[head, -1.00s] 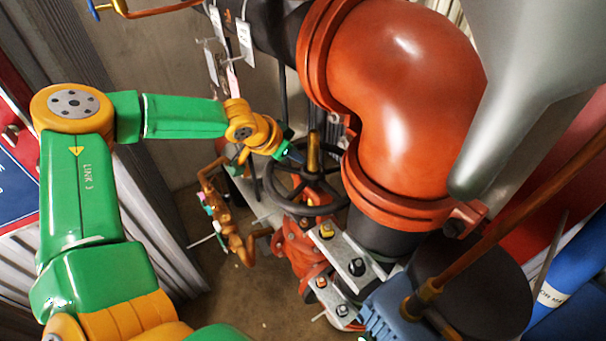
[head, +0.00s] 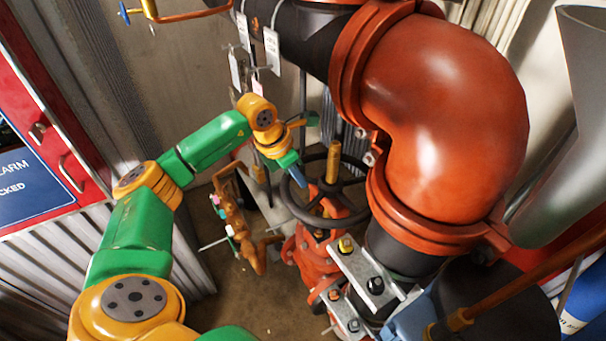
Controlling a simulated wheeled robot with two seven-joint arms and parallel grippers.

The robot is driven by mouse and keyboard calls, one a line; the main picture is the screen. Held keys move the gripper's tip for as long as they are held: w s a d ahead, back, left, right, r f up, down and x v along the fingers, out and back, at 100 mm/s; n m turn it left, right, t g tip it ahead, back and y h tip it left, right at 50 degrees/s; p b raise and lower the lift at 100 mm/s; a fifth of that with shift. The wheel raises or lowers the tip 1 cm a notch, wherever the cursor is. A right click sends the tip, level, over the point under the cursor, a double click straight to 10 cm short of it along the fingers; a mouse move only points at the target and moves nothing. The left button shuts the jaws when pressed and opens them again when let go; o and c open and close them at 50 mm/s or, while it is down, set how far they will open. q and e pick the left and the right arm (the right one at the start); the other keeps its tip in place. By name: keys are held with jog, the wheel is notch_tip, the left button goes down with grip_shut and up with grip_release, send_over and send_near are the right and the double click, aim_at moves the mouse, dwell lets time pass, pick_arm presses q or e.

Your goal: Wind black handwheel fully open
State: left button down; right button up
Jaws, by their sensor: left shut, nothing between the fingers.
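The black handwheel (head: 293,204) sits on a red valve body (head: 305,256) in the middle of the head view, below and left of the big red pipe elbow. A brass-coloured stem (head: 334,160) stands up through its hub. The elbow covers part of its right side. My left gripper (head: 301,181) is shut, with its fingertips over the near-left part of the wheel, at or just inside the rim. I cannot tell whether the fingers touch the rim or a spoke. My right gripper is not in view.
The red pipe elbow (head: 440,100) bulges close on the right of the wheel. Bolted metal brackets (head: 365,272) lie below it. Small copper pipework (head: 238,225) stands left of the wheel. Paper tags (head: 271,52) hang above. A red cabinet (head: 60,150) is at far left.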

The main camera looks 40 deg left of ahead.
aim_at(311, 202)
pick_arm(q)
jog(key=f+b, duration=0.2)
jog(key=d+f+b, duration=0.1)
jog(key=f, duration=0.2)
jog(key=shift+s+b, duration=0.1)
jog(key=shift+b, duration=0.3)
jog(key=d, duration=0.1)
jog(key=d+p, duration=0.1)
jog(key=d, duration=0.1)
jog(key=shift+s+r, duration=0.15)
jog(key=shift+s, duration=0.15)
jog(key=d, duration=0.5)
jog(key=shift+w+d+r, duration=0.1)
jog(key=shift+w+d, duration=0.15)
